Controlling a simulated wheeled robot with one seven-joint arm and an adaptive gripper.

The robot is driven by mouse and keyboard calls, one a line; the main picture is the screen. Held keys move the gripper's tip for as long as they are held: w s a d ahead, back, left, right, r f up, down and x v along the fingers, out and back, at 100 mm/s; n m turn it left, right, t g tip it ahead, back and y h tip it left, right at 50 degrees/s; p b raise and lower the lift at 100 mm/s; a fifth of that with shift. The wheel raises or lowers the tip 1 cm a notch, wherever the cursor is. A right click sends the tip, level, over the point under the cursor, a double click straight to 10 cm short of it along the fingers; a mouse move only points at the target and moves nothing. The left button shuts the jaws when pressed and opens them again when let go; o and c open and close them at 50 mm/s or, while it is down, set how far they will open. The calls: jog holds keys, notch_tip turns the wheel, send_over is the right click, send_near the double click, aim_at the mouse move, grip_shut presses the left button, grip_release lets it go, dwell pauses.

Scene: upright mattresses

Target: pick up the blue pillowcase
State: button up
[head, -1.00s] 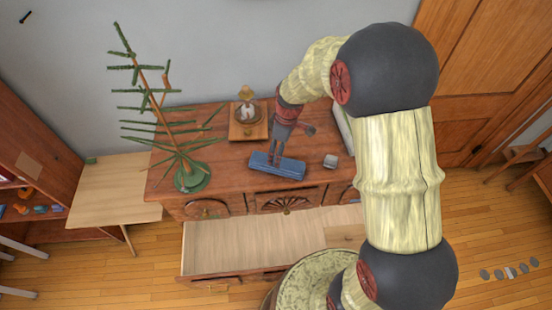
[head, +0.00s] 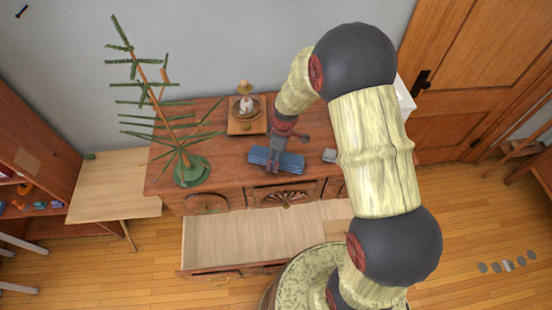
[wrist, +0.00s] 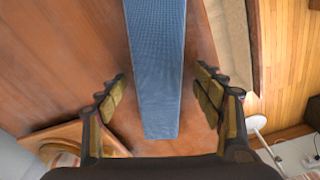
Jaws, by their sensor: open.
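The blue pillowcase (head: 287,161) lies as a folded, narrow strip on the wooden dresser top (head: 232,177), close to its front edge. In the wrist view the blue pillowcase (wrist: 156,62) runs from the top edge down to between my fingers. My gripper (head: 273,167) is over the left part of the pillowcase in the head view. In the wrist view my gripper (wrist: 160,90) is open, with one finger on each side of the strip and a visible gap on both sides. I cannot tell the exact height of the fingertips above the dresser.
An open, empty-looking drawer (head: 215,236) juts out below the dresser top. A plant on a green base (head: 191,172) stands at the left. A lantern on a wooden base (head: 246,112) stands behind, and a small grey block (head: 329,155) lies right of the pillowcase.

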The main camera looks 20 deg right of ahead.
jog(key=shift+c, duration=0.4)
jog(key=c, duration=1.3)
